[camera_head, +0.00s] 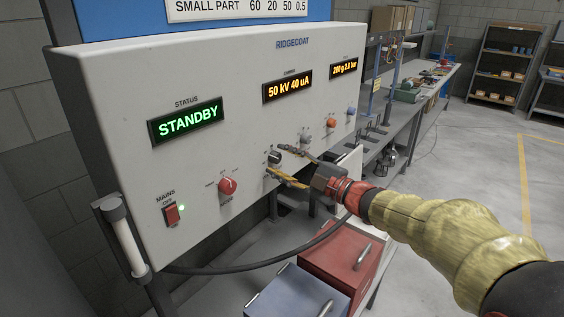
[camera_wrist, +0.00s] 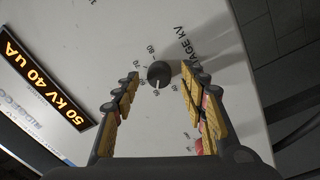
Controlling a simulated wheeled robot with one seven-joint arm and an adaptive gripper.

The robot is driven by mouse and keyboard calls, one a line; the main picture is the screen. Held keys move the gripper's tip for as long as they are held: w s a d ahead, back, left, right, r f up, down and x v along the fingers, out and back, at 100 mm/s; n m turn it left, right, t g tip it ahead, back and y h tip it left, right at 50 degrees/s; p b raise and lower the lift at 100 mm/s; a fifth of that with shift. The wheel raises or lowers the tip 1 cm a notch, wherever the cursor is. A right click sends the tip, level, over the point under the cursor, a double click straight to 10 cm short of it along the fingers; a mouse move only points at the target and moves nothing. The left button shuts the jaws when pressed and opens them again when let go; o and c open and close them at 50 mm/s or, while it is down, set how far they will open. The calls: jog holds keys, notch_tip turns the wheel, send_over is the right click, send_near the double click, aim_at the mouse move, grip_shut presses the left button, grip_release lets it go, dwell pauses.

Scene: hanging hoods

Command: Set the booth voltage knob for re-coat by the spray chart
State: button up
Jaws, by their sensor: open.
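The black voltage knob (camera_head: 274,157) is on the white control panel (camera_head: 120,85). In the wrist view the knob (camera_wrist: 158,73) has a printed scale around it, with "VOLTAGE KV" lettering to its right; its pointer is too small to read surely. My gripper (camera_head: 282,162) is open, its fingers on either side of the knob. In the wrist view my gripper (camera_wrist: 160,75) shows gaps between both fingers and the knob. The amber display (camera_head: 287,87) reads 50 kV 40 uA. The spray chart (camera_head: 240,8) shows only a SMALL PART row, 60 20 50 0.5; its rest is cut off.
A red knob (camera_head: 228,186) and a lit mains switch (camera_head: 171,213) are left of the voltage knob. Orange (camera_head: 331,123) and blue (camera_head: 351,111) knobs are to the right. The status display (camera_head: 187,122) reads STANDBY. A red drawer box (camera_head: 340,255) stands below.

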jog(key=v, duration=1.1)
jog(key=shift+s+d, duration=0.2)
jog(key=shift+d, duration=0.05)
jog(key=shift+f, duration=0.1)
